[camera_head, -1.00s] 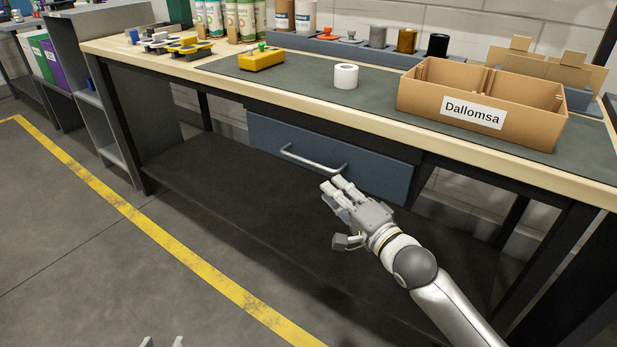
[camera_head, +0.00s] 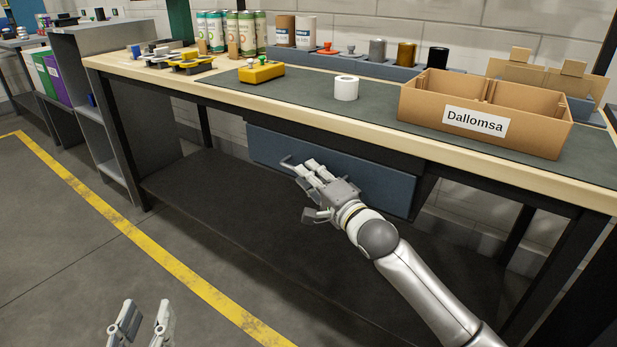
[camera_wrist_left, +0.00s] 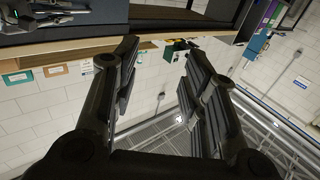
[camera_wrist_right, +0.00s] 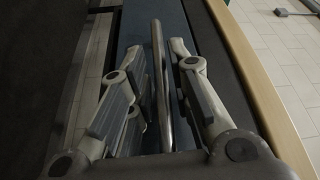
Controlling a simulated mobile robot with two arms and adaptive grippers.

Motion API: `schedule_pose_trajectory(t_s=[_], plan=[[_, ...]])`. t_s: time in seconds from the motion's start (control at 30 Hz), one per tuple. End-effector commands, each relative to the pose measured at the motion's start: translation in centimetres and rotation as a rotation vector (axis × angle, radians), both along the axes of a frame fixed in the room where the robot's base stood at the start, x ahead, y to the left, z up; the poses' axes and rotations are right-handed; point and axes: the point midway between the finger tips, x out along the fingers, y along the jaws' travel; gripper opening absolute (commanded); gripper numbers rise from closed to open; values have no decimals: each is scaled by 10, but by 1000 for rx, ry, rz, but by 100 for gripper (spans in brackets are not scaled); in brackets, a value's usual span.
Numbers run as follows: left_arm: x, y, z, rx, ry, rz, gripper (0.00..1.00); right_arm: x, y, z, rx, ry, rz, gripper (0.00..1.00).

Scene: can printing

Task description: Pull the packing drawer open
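The packing drawer (camera_head: 372,182) is a blue-grey front under the workbench top, and it looks closed. Its metal bar handle (camera_head: 287,162) is mostly hidden behind my right gripper (camera_head: 312,168) in the head view. In the right wrist view the handle (camera_wrist_right: 160,80) runs between the two fingers of the right gripper (camera_wrist_right: 160,85), with gaps visible on both sides, so the fingers are open around it. My left gripper (camera_head: 145,312) is at the bottom of the head view, away from the bench. Its fingers are apart and empty in the left wrist view (camera_wrist_left: 160,75).
The workbench (camera_head: 340,120) carries a cardboard box (camera_head: 425,103) labelled Dallomsa, a white roll (camera_head: 346,88) and a yellow device (camera_head: 261,73). A dark lower shelf (camera_head: 220,190) lies under the drawer. The floor in front of the bench is clear, with a yellow line (camera_head: 130,222).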

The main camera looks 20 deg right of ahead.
Motion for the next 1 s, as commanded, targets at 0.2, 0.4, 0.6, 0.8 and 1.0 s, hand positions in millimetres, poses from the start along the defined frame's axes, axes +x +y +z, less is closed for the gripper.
schedule_pose_trajectory(t_s=[0.2, 0.4, 0.6, 0.8, 1.0], plan=[[0, -1, 8, -11, -44, -2, 40, 8, 2, 1, -1, 0, -1, 19], [0, -1, 9, -12, -46, -2, 40, 8, 2, 1, -1, 0, 0, 19], [0, -1, 9, -12, -45, -2, 40, 8, 2, 1, -1, 0, 0, 0], [0, -1, 9, -12, -45, -2, 40, 7, 2, 1, -1, 1, 0, 0], [0, -1, 9, -10, -40, -2, 40, 7, 2, 1, -1, 1, 0, 0]])
